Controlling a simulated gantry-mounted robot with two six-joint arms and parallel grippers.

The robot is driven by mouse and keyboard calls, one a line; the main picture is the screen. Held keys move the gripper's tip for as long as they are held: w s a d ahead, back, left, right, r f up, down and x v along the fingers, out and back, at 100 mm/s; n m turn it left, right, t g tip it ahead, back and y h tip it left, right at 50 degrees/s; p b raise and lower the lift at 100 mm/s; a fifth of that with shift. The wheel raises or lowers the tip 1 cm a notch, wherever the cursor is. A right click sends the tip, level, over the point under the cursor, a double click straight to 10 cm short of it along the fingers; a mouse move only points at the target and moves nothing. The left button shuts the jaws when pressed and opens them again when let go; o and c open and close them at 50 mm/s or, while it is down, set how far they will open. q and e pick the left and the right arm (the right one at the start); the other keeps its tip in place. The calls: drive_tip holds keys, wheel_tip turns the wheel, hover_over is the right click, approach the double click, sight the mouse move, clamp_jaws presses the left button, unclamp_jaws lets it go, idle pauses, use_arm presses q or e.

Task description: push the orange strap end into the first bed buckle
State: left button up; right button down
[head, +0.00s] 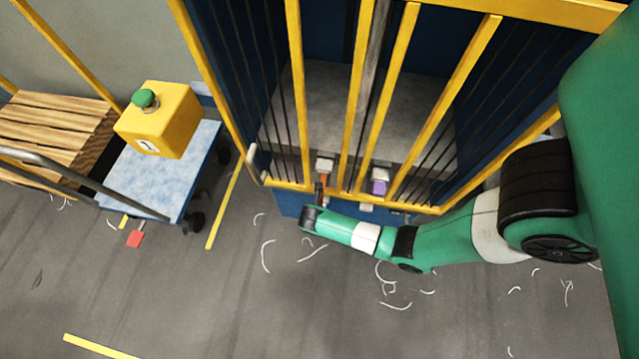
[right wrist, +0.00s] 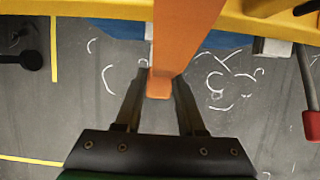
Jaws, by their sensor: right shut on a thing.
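The orange strap end (right wrist: 182,35) hangs down in the right wrist view, with its lower tip between the fingers of my right gripper (right wrist: 160,82). My right gripper is shut on it. In the head view a small piece of the orange strap (head: 319,187) shows just above the end of my right arm, in front of the yellow bars. A small light-grey block (head: 325,164), perhaps a buckle, sits just above it on the bed's front edge. I cannot tell which part is the first bed buckle, nor whether the strap touches it. My left gripper is not in view.
A yellow barred guard (head: 357,95) stands in front of the loom's grey bed (head: 315,95). A purple-fronted block (head: 379,184) sits to the right. A lever with a red tip (right wrist: 311,125) is at the right wrist view's right edge. A cart (head: 165,180) stands left; white scraps litter the floor.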

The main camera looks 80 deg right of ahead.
drive_tip(key=shift+d, duration=0.2)
drive_tip(key=shift+d, duration=0.9)
drive_tip(key=shift+c, duration=2.1)
unclamp_jaws()
drive_tip(key=shift+d, duration=0.1)
drive_tip(key=p+v, duration=0.7)
drive_tip(key=v, duration=0.5)
